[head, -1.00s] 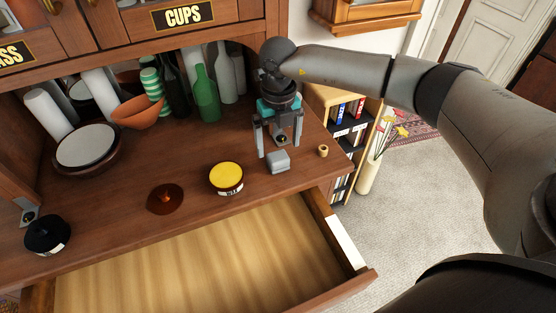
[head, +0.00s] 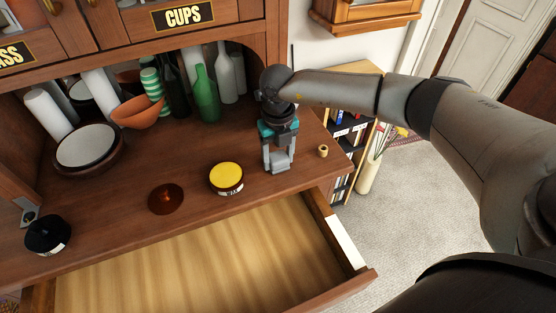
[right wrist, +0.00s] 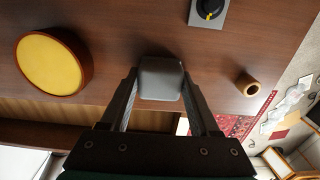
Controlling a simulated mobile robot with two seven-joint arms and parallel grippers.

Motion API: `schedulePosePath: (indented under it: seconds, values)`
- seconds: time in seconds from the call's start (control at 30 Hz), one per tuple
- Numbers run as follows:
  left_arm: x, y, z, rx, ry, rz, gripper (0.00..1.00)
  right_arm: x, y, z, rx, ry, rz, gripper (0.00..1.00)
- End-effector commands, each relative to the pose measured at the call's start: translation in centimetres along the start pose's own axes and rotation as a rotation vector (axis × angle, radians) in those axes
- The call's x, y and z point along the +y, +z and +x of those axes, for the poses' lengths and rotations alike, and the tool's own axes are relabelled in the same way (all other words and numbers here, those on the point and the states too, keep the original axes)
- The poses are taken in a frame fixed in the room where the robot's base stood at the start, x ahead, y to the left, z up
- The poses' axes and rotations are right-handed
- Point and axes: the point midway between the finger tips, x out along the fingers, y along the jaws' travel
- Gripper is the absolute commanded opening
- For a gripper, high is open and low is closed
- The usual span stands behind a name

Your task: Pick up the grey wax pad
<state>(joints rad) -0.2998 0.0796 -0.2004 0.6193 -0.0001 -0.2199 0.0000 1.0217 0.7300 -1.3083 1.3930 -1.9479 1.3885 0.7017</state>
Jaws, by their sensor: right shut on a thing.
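The grey wax pad (head: 279,162) is a small rounded grey block at the right part of the wooden counter. My right gripper (head: 278,165) points down and is shut on it, one finger on each side. In the right wrist view the pad (right wrist: 160,78) sits between the two fingertips. I cannot tell whether the pad still touches the counter. My left gripper is not seen.
The yellow-topped wax tin (head: 226,178) stands left of the pad, with a dark brown stain (head: 166,199) further left. A small wooden ring (head: 323,151) lies to the right. An open, empty drawer (head: 210,255) juts out below the counter. Bottles (head: 206,95) stand behind.

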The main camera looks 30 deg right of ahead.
Motion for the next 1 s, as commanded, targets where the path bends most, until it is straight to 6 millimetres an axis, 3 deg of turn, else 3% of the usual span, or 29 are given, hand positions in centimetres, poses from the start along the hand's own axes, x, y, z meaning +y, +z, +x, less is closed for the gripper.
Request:
schedulePosePath:
  seconds: [0.07,0.43,0.77,1.0]
  values:
    - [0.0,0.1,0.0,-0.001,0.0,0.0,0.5,0.0,0.0,0.0,0.0,0.0,0.0,0.47]
    - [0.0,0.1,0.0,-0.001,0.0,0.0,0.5,0.0,0.0,-0.1,-0.001,0.0,0.0,0.07]
    - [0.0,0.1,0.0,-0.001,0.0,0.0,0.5,0.0,0.1,-0.5,-0.002,0.0,0.0,0.06]
    - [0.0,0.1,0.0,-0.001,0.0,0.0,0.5,0.0,0.1,-3.4,-0.005,0.001,0.0,0.06]
